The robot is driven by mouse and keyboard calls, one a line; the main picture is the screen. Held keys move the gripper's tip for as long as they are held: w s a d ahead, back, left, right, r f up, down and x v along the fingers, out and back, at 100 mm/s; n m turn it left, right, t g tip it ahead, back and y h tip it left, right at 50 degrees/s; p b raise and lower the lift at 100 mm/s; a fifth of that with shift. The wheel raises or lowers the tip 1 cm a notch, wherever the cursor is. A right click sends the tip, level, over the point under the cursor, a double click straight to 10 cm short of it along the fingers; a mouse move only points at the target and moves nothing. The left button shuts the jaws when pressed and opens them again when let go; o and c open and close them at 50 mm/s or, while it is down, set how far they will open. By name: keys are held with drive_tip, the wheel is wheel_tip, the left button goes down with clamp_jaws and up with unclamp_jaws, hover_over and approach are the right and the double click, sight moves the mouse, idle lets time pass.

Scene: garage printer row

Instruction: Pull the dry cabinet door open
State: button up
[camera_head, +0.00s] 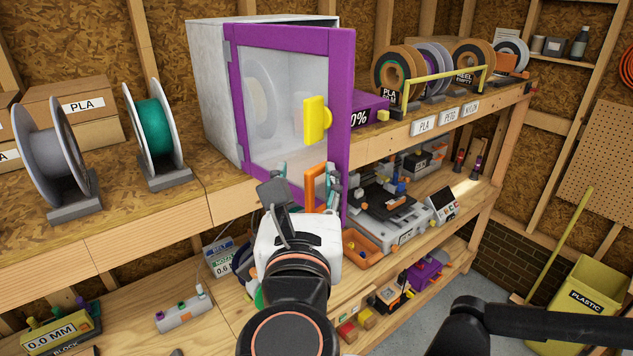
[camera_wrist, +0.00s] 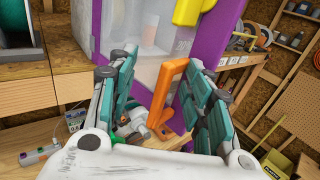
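The dry cabinet (camera_head: 208,85) stands on the upper shelf, grey-white, with a purple-framed clear door (camera_head: 285,40). The door is hinged at its left and looks slightly ajar, with a dark wedge along its top edge. A yellow latch (camera_head: 315,120) sits on the door's right side; it also shows in the wrist view (camera_wrist: 190,10). An orange handle (camera_head: 311,186) is low on the door. My gripper (camera_head: 307,178) is in front of it. In the wrist view, my gripper (camera_wrist: 160,95) is open, with the orange handle (camera_wrist: 160,90) between its fingers and visible gaps on both sides.
Spools (camera_head: 152,130) on stands are left of the cabinet, before PLA boxes (camera_head: 75,106). More spools (camera_head: 392,68) stand to its right. A printer (camera_head: 385,215) and an orange tray (camera_head: 360,247) are on the lower shelf. A yellow bin (camera_head: 580,300) is at far right.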

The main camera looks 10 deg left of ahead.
drive_tip(key=shift+s+a, duration=0.15)
drive_tip(key=s+d, duration=0.1)
drive_tip(key=s, duration=1)
drive_tip(key=shift+s+d, duration=0.3)
drive_tip(key=shift+d, duration=0.1)
idle(0.4)
